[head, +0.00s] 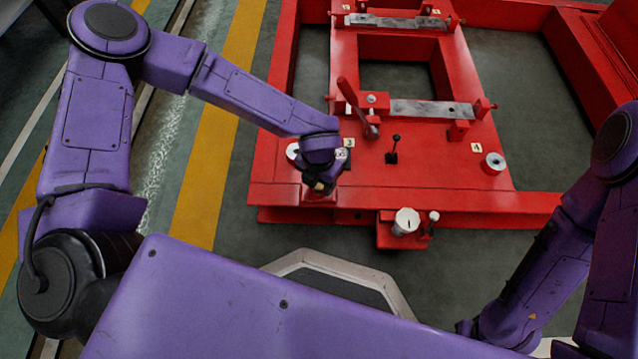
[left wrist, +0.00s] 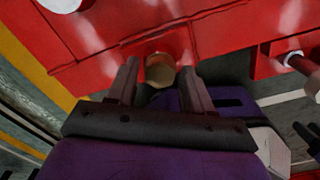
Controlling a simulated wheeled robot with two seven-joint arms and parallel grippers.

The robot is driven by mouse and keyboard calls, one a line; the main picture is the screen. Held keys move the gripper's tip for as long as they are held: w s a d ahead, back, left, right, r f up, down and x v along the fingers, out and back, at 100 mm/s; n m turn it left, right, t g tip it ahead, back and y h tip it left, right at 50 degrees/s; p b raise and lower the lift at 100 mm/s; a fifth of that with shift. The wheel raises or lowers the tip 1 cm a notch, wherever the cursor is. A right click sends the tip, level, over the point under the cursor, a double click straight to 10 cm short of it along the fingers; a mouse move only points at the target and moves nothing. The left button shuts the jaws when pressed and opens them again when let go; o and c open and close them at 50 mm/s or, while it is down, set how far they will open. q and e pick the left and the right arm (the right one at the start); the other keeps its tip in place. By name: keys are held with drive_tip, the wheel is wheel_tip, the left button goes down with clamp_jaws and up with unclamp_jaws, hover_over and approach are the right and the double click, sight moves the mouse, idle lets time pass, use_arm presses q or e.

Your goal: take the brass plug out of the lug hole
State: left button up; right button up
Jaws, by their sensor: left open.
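The brass plug (left wrist: 160,72) shows in the left wrist view as a dull yellow-brown, many-sided head at the front edge of the red frame. It lies between the fingertips of my left gripper (left wrist: 158,66), with one finger on each side. The fingers are open, and I cannot tell whether either touches the plug. In the head view my left gripper (head: 318,184) points down at the frame's front left corner, over a red lug (head: 319,198). The lug hole itself is hidden.
The floor left of the frame is clear.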

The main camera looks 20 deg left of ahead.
idle(0.5)
use_arm(q)
drive_tip(key=shift+p, duration=0.4)
drive_tip(key=c, duration=0.9)
